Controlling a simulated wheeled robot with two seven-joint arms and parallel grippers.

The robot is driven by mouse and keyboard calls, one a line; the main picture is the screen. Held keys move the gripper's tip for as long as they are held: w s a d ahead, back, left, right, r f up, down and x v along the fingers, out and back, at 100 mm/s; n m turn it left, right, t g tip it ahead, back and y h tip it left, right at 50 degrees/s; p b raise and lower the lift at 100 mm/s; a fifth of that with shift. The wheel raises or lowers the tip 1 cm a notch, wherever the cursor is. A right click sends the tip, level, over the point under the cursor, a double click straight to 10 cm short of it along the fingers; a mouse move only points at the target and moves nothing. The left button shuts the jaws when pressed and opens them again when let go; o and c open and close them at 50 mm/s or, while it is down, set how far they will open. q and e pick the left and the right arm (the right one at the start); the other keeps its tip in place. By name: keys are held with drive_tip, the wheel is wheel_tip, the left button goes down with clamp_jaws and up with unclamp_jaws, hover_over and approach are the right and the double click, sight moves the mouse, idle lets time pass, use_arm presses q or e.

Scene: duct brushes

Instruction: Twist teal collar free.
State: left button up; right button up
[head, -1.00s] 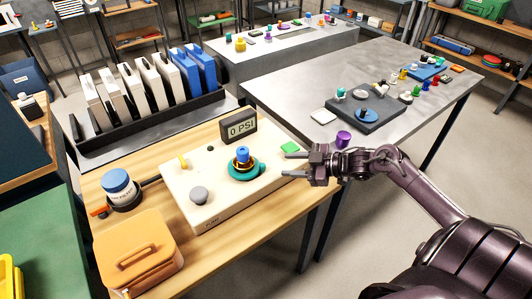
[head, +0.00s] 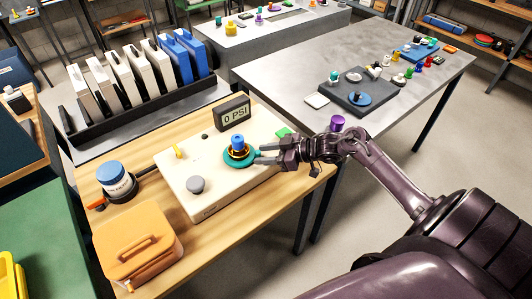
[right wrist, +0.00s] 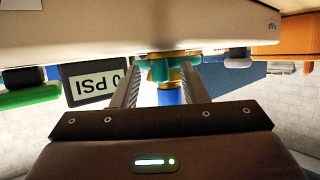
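The teal collar (head: 231,161) is a ring at the base of a blue-topped, brass-coloured fitting (head: 238,141) on the cream panel box (head: 215,196). In the right wrist view, which is upside down, the teal collar (right wrist: 158,67) shows just ahead of and between my fingertips. My right gripper (head: 259,154) is open, its fingers pointing left at the collar's right side. In that wrist view the gripper (right wrist: 162,72) has a clear gap between its fingers, with the blue top (right wrist: 171,97) in it. Contact with the collar cannot be told. My left gripper is not in view.
A gauge (head: 235,113) reading 0 PSI stands behind the collar. A grey knob (head: 196,185), a yellow lever (head: 178,151) and a green block (head: 284,133) are on or beside the box. A blue-lidded jar (head: 117,182) and orange case (head: 138,246) stand left.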

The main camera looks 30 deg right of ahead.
drive_tip(key=shift+c, duration=0.3)
clamp_jaws()
drive_tip(key=shift+w+d+f+n+g+y+b, duration=0.25)
drive_tip(key=shift+w+n+g+y+b, duration=0.15)
drive_tip(key=shift+b, duration=0.85)
drive_tip(key=shift+d+r+n+b, duration=0.1)
drive_tip(key=shift+n+b, duration=0.2)
drive_tip(key=shift+b, duration=0.15)
drive_tip(key=shift+r+g, duration=0.15)
drive_tip(key=shift+g, duration=0.15)
drive_tip(key=shift+o, duration=0.3)
unclamp_jaws()
